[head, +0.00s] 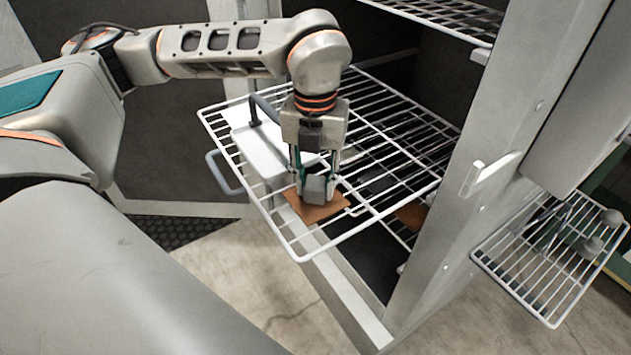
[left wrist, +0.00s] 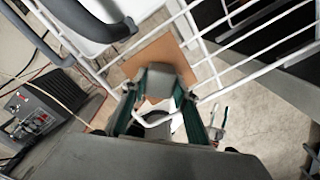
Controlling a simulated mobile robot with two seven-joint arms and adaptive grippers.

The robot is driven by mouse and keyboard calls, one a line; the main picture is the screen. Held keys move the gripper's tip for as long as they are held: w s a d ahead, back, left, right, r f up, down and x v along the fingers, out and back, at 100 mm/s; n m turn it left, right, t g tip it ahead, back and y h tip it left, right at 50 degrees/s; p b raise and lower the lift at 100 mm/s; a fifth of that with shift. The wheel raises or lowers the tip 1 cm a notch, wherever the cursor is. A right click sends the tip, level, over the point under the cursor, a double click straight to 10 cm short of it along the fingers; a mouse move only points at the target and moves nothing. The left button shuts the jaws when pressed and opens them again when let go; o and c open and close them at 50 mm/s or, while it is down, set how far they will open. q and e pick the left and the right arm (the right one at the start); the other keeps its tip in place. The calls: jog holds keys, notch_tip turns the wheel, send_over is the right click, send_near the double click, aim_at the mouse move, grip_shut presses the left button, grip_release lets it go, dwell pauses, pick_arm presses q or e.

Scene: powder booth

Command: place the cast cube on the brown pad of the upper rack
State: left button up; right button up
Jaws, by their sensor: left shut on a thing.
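The cast cube (head: 316,190) is a small grey block between the fingers of my left gripper (head: 314,178), which is shut on it. The brown pad (head: 331,210) lies on the front part of the upper rack (head: 375,208), a white wire shelf standing out of the cabinet. The cube is over the pad; I cannot tell whether it touches. In the left wrist view, the cube (left wrist: 167,75) shows between the fingertips, with the pad (left wrist: 154,54) behind it. The gripper and cube hide part of the pad. My right gripper is not in view.
A white box with a dark handle (head: 262,152) sits on the rack, close left of the gripper. Another brown pad (head: 410,216) shows lower down. The cabinet's upright (head: 465,150) stands right of the rack. A small side rack (head: 530,275) holds grey knobbed parts (head: 592,246).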

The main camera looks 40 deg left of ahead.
aim_at(315, 182)
pick_arm(q)
jog(key=shift+f, duration=0.2)
jog(key=o, duration=1.2)
jog(key=shift+o, duration=0.2)
jog(key=shift+r, duration=0.1)
jog(key=shift+r, duration=0.25)
notch_tip(315, 182, up, 12)
jog(key=shift+f, duration=0.15)
